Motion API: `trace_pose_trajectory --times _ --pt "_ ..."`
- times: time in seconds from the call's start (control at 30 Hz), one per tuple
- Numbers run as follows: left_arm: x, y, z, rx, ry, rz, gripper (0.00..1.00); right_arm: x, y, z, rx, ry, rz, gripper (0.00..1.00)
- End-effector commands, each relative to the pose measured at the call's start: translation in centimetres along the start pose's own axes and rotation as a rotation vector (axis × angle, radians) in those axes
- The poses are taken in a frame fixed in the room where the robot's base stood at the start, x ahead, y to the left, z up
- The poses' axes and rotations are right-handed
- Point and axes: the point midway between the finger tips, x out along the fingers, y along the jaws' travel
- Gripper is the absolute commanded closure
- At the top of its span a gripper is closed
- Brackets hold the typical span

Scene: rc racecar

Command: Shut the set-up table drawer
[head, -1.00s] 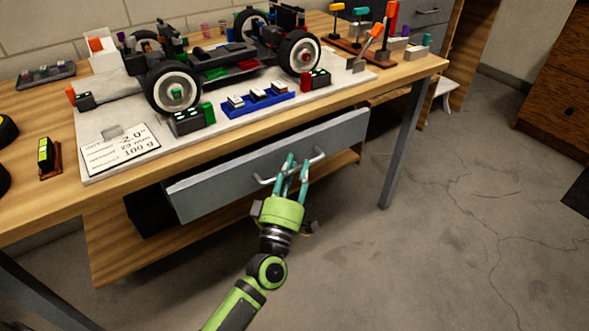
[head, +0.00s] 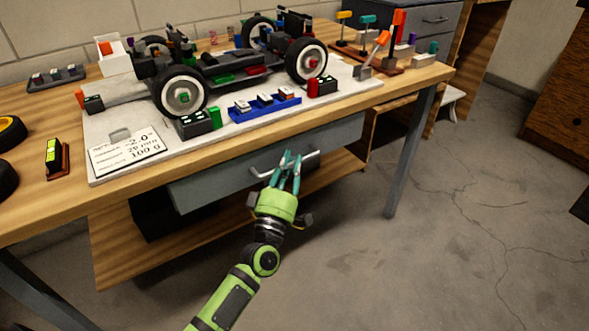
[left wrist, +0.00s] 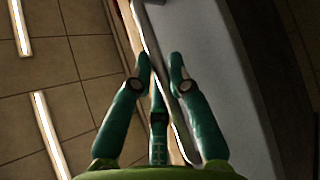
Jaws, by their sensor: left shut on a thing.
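The set-up table drawer (head: 222,180) is a grey front under the wooden tabletop (head: 350,112). Its front now sits close beneath the table edge, and its inside is not visible. A pale bar handle (head: 308,157) runs across the drawer front. My left gripper (head: 287,157) is at the handle with its teal fingers around the bar, shut on it. In the left wrist view the fingers (left wrist: 160,65) stand on either side of the handle (left wrist: 180,135), beside the grey drawer front (left wrist: 215,80). My right gripper is not in view.
An RC car (head: 235,65) stands on a pale board on the tabletop, with a blue tray (head: 262,105) and small blocks near the front edge. A lower wooden shelf (head: 125,255) lies below the drawer. A grey table leg (head: 408,155) stands to the right. The floor in front is open.

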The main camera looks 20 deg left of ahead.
Motion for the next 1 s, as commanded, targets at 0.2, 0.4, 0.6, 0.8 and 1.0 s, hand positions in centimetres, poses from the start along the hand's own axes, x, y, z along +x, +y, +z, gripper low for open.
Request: trace_pose_trajectory --times 0.2,0.4,0.6,0.8,1.0 --pt "0.3 0.0 -0.5 0.007 0.009 0.002 0.7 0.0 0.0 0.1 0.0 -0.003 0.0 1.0" --pt "0.2 0.0 -0.4 0.006 0.008 0.002 0.7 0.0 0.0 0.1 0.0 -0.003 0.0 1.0" --pt "0.1 0.0 -0.4 0.005 0.007 0.001 0.7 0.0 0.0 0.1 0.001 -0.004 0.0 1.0" --pt "-2.0 -0.1 -0.2 0.005 0.003 -0.003 0.7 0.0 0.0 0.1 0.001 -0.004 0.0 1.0" --pt "-6.3 -0.1 -0.2 0.005 0.002 -0.003 0.7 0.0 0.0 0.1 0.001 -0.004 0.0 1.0"
